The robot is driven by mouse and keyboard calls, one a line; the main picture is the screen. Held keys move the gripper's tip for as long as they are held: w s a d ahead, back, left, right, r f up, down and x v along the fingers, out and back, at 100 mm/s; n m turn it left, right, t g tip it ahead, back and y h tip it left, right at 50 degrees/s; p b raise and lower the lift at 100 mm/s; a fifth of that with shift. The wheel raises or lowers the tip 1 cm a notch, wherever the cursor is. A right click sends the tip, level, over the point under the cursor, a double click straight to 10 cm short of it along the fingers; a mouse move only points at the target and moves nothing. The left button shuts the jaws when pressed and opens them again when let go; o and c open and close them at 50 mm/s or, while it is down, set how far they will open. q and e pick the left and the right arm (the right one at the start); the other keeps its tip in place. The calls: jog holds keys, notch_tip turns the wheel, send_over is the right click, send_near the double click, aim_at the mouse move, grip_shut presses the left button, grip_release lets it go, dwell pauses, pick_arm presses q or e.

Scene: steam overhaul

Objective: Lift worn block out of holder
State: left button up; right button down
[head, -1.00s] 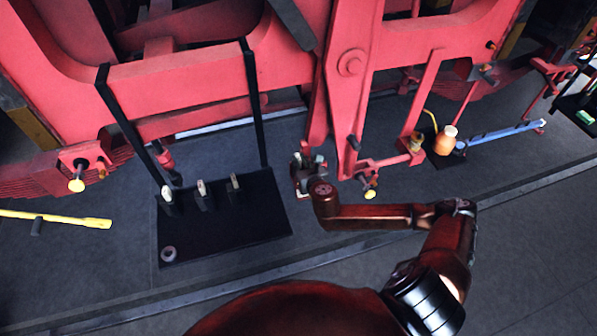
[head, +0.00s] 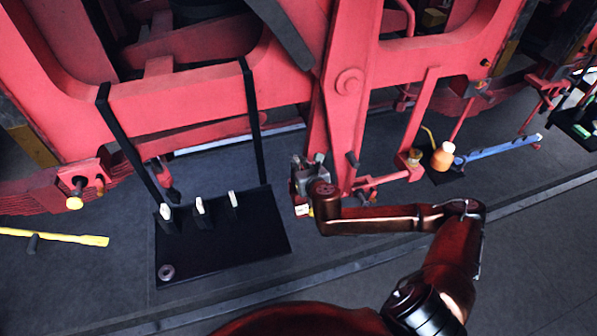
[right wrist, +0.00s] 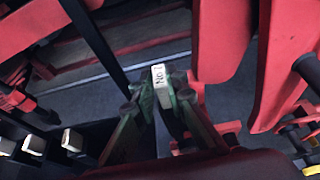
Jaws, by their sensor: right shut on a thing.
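My right gripper (head: 304,196) is at the lower end of a red hanging lever (head: 347,85) in the head view. In the right wrist view its greenish fingers (right wrist: 158,100) are shut on a block (right wrist: 158,77) with a white face and dark lettering. I take this for the worn block. In the head view a white end (head: 302,210) shows just below the fingers. The holder cannot be made out clearly behind the gripper and wrist, so I cannot tell whether the block is still seated. My left gripper is not in view.
Red bars with knobs (head: 75,203) stand close by. An orange container (head: 443,156) and blue tool (head: 500,147) lie right.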

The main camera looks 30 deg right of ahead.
notch_tip(320, 180, up, 10)
dwell(0.5)
jog(key=shift+r, duration=0.15)
jog(key=r+p, duration=0.1)
jog(key=s+r+p, duration=0.1)
jog(key=r+p, duration=0.1)
jog(key=s+r+p, duration=0.1)
jog(key=p, duration=0.1)
jog(key=shift+a+r, duration=0.25)
jog(key=shift+r, duration=0.15)
jog(key=shift+a, duration=0.1)
